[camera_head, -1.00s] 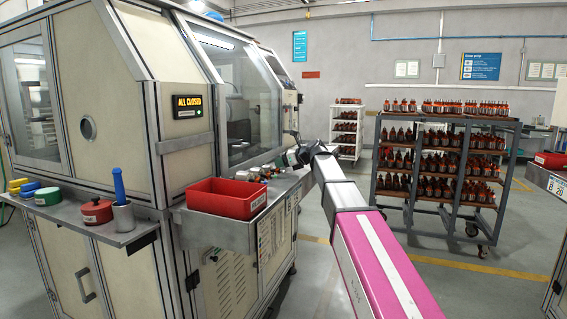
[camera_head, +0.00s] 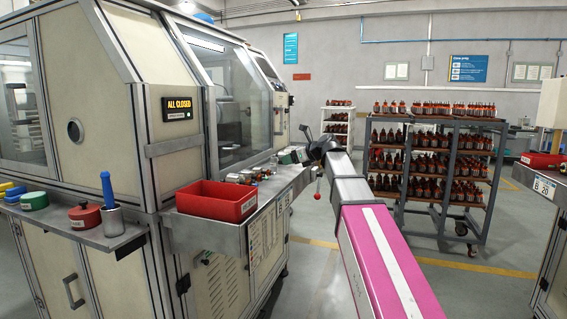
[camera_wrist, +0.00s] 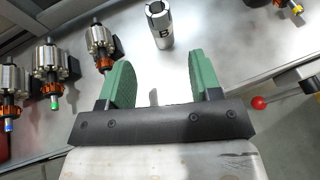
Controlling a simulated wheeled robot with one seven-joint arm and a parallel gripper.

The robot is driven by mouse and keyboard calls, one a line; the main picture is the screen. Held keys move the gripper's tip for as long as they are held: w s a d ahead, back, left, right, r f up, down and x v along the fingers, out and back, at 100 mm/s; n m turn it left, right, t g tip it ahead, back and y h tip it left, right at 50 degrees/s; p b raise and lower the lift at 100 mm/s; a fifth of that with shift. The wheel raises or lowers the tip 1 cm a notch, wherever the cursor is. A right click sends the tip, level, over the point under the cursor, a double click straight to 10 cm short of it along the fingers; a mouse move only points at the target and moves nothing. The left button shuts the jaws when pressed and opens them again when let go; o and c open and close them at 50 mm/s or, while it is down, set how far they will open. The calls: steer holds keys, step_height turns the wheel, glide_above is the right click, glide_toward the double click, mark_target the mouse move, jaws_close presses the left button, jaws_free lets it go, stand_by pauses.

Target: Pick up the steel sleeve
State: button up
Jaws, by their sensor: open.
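The steel sleeve (camera_wrist: 160,26) stands on the metal shelf in the wrist view. It is a shiny hollow cylinder with a slotted top and a dark letter on its side. My gripper (camera_wrist: 158,78) is open, its two green fingers apart with nothing between them. The sleeve is ahead of the fingertips, roughly in line with the gap, and apart from them. In the head view, my gripper (camera_head: 297,154) is over the far end of the machine's side shelf (camera_head: 236,228).
Several armatures (camera_wrist: 101,43) lie left of the sleeve, one near the left finger. A red-knobbed lever (camera_wrist: 260,102) is right of my gripper. In the head view, a red bin (camera_head: 216,200) sits on the shelf's near end.

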mark_target(274, 159)
steer(key=shift+o, duration=0.4)
steer(key=shift+s+d+r, duration=0.2)
steer(key=shift+s+d, duration=0.05)
steer(key=shift+d, duration=0.05)
steer(key=shift+r, duration=0.15)
steer(key=w+a+r+g+h, duration=0.3)
steer(key=a+r+g+h, duration=0.15)
steer(key=r+h, duration=0.25)
steer(key=shift+g, duration=0.45)
steer(key=x, duration=0.4)
steer(key=shift+w+f, duration=0.1)
steer(key=shift+f, duration=0.2)
steer(key=shift+w+x, duration=0.1)
steer(key=shift+x, duration=1.4)
steer(key=shift+w+x, duration=0.15)
steer(key=shift+x, duration=1.4)
steer(key=shift+r, duration=0.1)
steer(key=c, duration=1.1)
steer(key=shift+r, duration=0.1)
